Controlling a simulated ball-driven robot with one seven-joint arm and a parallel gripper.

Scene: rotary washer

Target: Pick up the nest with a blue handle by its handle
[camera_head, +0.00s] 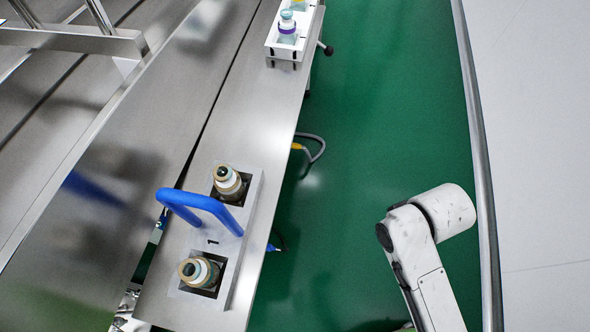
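The nest with a blue handle (217,236) is a light grey block lying on the steel bench in the lower left middle. Its blue handle (199,201) is an upright loop rising between two round-topped items. One item (229,182) sits in the far pocket and another (199,272) in the near pocket. Nothing is touching the handle. My arm (424,245) shows at the lower right, over the green floor and apart from the nest. My gripper is outside the view.
The narrow steel bench (255,110) runs from bottom left to top right, clear between the nest and a white holder (271,50) with bottles. A steel machine surface (150,130) lies to the left. A grey rail (478,150) borders the green floor (390,110) on the right.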

